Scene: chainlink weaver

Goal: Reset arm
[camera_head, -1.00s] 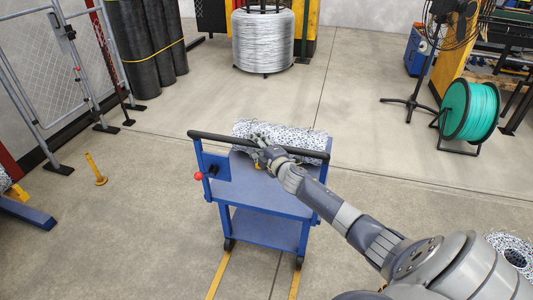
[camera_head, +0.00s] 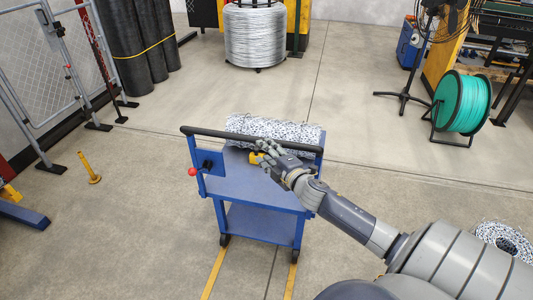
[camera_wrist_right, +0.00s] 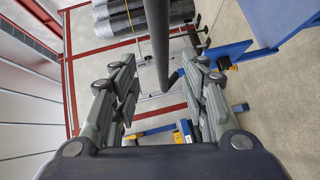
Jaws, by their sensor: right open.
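My right gripper (camera_head: 266,156) is open above the top of a blue cart (camera_head: 235,180), just on the near side of the cart's dark handle bar (camera_head: 215,132). In the right wrist view the two fingers of the right gripper (camera_wrist_right: 160,95) stand wide apart. The dark bar (camera_wrist_right: 158,40) runs in from the top and ends between them, and I cannot tell if it touches. A roll of speckled white-and-blue mesh (camera_head: 275,129) lies on the cart behind the bar. A yellow piece (camera_head: 256,158) shows beside my fingers. My left gripper is not in view.
A teal spool (camera_head: 462,102) and a fan stand (camera_head: 404,95) are at right. A mesh coil (camera_head: 503,240) lies on the floor at lower right. A yellow post (camera_head: 92,168) and a fence (camera_head: 70,65) are at left. Floor around the cart is mostly clear.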

